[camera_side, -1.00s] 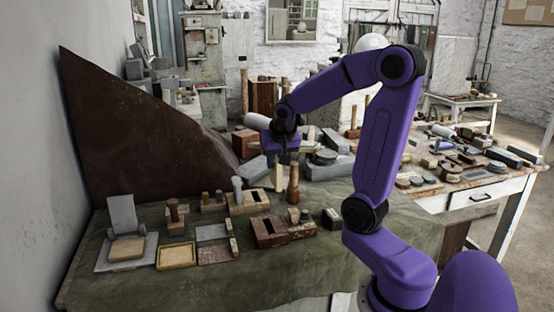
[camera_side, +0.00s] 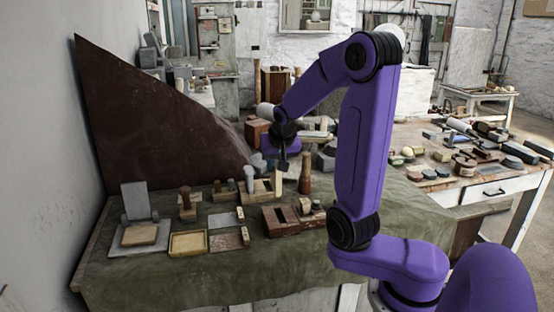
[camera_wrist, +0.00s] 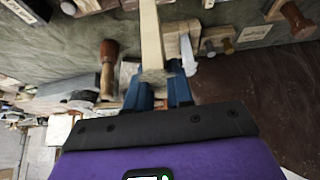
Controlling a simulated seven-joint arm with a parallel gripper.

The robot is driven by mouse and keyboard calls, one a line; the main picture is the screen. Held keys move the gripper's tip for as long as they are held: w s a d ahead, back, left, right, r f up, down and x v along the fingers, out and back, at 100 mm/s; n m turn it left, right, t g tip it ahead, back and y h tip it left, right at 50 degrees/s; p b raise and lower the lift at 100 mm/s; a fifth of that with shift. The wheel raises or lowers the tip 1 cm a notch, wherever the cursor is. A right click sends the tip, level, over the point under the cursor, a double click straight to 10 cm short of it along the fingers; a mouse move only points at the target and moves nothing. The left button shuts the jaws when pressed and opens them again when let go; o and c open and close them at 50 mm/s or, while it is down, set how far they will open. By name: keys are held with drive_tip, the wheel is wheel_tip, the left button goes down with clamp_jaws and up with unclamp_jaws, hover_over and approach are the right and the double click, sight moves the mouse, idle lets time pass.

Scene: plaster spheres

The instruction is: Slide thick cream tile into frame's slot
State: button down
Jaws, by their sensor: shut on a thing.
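The thick cream tile (camera_wrist: 151,35) is held between the blue fingers of my gripper (camera_wrist: 160,82) in the wrist view, pointing away from the camera. In the side view my gripper (camera_side: 283,166) is low over the back of the green-covered bench. The tile shows there as a pale upright strip (camera_side: 278,183) under the fingers. It is at the right end of a light wooden block (camera_side: 258,187), which appears to be the slotted frame. I cannot tell whether the tile's lower end is inside the slot or beside it.
A wooden-handled tool (camera_side: 305,174) stands close to the right of the tile. A reddish slotted block (camera_side: 281,222) is in front. A yellow tray (camera_side: 188,244) and a grey upright plate (camera_side: 135,202) are to the left. A brown sloping panel (camera_side: 145,115) rises behind.

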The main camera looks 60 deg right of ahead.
sight(280, 194)
drive_tip(key=shift+s+a+f, duration=0.3)
drive_tip(key=shift+s+a, duration=0.05)
drive_tip(key=shift+s, duration=0.25)
drive_tip(key=shift+s+a+f, duration=0.25)
drive_tip(key=shift+s+a, duration=0.05)
drive_tip(key=shift+s, duration=0.25)
drive_tip(key=shift+f, duration=2.4)
drive_tip(key=shift+f, duration=1.75)
drive_tip(key=c, duration=0.9)
unclamp_jaws()
drive_tip(key=shift+r, duration=1.95)
drive_tip(key=shift+a, duration=0.1)
